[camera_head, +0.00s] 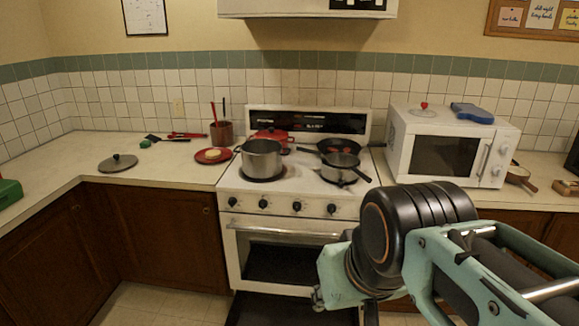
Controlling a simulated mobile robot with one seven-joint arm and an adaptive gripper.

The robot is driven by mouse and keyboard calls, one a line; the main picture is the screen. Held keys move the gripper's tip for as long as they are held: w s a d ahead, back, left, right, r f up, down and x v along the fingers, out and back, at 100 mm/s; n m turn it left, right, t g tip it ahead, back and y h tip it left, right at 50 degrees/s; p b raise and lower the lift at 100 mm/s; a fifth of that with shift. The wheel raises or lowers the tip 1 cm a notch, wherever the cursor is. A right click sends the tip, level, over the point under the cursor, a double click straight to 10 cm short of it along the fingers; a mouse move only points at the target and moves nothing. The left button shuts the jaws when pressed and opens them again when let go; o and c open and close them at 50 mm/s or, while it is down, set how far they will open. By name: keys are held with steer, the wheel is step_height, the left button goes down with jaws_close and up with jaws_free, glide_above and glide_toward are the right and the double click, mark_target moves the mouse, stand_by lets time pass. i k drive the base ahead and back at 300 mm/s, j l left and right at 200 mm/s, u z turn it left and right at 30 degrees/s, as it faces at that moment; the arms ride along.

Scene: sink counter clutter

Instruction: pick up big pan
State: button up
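A black frying pan (353,147) sits at the back right of the stove, its handle pointing left. A smaller-looking silver pan (341,161) is in front of it on the front right burner, overlapping it in the picture, with a dark handle toward the lower right. I cannot tell whether the two touch. A silver pot (261,160) stands on the front left burner. My arm reaches in from the lower right, in front of the stove and apart from the pans. My gripper's fingers do not show.
The oven door (285,250) below the cooktop looks partly open. A white microwave (440,150) stands right of the stove. A red pot (270,137) sits at the back left burner. The left counter (75,165) holds a lid (118,162), a red plate (213,157) and utensils, with bare room between.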

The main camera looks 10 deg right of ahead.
mark_target(334, 175)
steer(key=l+u, duration=0.25)
steer(key=l, duration=0.55)
steer(key=l+u, duration=0.25)
steer(key=l, duration=0.5)
steer(key=l+u, duration=0.35)
steer(key=l, duration=0.4)
steer(key=i+l+u, duration=0.25)
steer(key=l, duration=0.25)
steer(key=l+u, duration=0.25)
steer(key=l, duration=0.2)
steer(key=l+u, duration=0.25)
steer(key=l, duration=0.25)
steer(key=k+u, duration=0.25)
steer(key=u, duration=0.25)
steer(key=i+l+z, duration=0.2)
steer(key=z, duration=0.2)
steer(key=i+l+z, duration=0.1)
steer(key=i+z, duration=0.25)
steer(key=k, duration=0.05)
